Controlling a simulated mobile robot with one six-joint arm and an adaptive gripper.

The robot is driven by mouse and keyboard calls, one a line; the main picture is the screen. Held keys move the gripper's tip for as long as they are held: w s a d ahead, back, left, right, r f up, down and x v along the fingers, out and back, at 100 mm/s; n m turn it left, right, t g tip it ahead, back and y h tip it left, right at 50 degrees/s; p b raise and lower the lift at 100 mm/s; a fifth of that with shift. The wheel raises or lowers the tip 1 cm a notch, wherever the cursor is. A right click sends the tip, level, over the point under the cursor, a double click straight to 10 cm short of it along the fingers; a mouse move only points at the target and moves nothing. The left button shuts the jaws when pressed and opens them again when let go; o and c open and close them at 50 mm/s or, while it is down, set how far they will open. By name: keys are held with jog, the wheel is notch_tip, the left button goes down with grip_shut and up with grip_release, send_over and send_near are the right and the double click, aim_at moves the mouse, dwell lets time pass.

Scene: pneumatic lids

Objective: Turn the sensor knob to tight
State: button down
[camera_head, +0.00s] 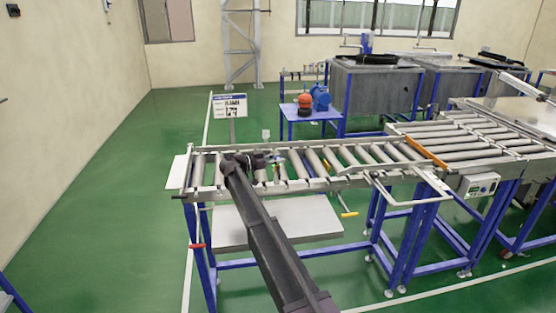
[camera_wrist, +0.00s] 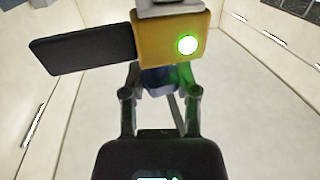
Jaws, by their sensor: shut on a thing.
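The sensor (camera_wrist: 165,37) is a yellow block with a lit green lamp, at the top of the wrist view. A flat black plate (camera_wrist: 82,50) sticks out on its left. A dark bluish knob (camera_wrist: 158,80) sits just below the block. My gripper (camera_wrist: 161,84) has one finger on each side of the knob and is shut on it. Which way the knob is turned cannot be made out. In the head view my gripper (camera_head: 262,158) is at the left part of the roller conveyor, and the sensor there is too small to make out clearly.
The roller conveyor (camera_head: 318,160) runs from left to right on blue legs. A sign (camera_head: 230,106) stands behind its left end. A blue table (camera_head: 309,113) with red and blue items and grey tanks (camera_head: 376,98) stand behind. Green floor is free at the left.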

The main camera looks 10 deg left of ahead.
jog(key=shift+s, duration=0.1)
dwell(0.3)
jog(key=shift+c, duration=1.8)
grip_release()
jog(key=shift+f, duration=0.1)
jog(key=shift+n+t, duration=0.3)
jog(key=shift+t, duration=0.1)
